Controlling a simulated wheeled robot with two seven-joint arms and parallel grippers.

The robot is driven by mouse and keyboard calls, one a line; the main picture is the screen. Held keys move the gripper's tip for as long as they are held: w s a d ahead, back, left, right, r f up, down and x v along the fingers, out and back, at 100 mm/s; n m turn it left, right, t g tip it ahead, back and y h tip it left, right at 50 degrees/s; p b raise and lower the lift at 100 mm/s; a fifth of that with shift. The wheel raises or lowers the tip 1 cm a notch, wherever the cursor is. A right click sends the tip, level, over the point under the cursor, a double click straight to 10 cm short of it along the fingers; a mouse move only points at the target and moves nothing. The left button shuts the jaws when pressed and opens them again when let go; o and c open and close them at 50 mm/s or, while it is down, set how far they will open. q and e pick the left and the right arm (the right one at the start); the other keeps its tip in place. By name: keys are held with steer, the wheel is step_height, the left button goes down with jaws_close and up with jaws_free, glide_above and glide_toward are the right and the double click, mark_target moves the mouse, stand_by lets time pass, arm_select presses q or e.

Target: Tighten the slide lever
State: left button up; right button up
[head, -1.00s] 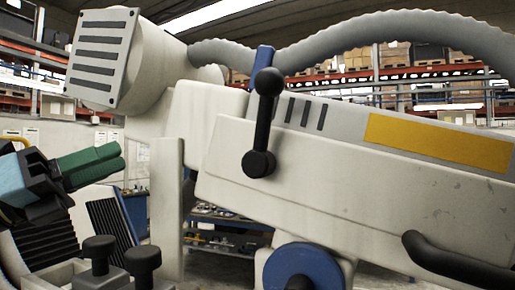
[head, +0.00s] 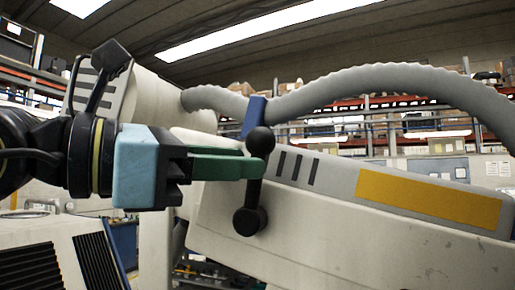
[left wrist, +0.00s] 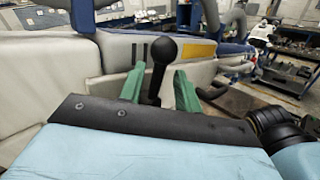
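The slide lever (head: 254,188) is a black bar with a ball at each end, on the side of the cream microscope arm (head: 330,235). It stands nearly upright, leaning slightly right at the top. My left gripper (head: 252,167) comes in from the left with its green fingers at the lever's upper shaft, just below the top ball. In the left wrist view the lever (left wrist: 162,55) stands between the two spread fingers (left wrist: 160,90), with a gap visible on each side. The lever's lower end is hidden there behind the gripper body. My right gripper is in neither view.
A ribbed grey hose (head: 380,80) arches above the arm. A blue bracket (head: 254,115) sits just above the lever. A yellow label (head: 428,197) is on the arm's side. Shelving with boxes stands behind. The space below the gripper's fingers is partly open.

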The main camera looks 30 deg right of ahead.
mark_target(257, 156)
arm_select(q)
steer(key=shift+d+p, duration=0.4)
steer(key=shift+d, duration=1.45)
jaws_close()
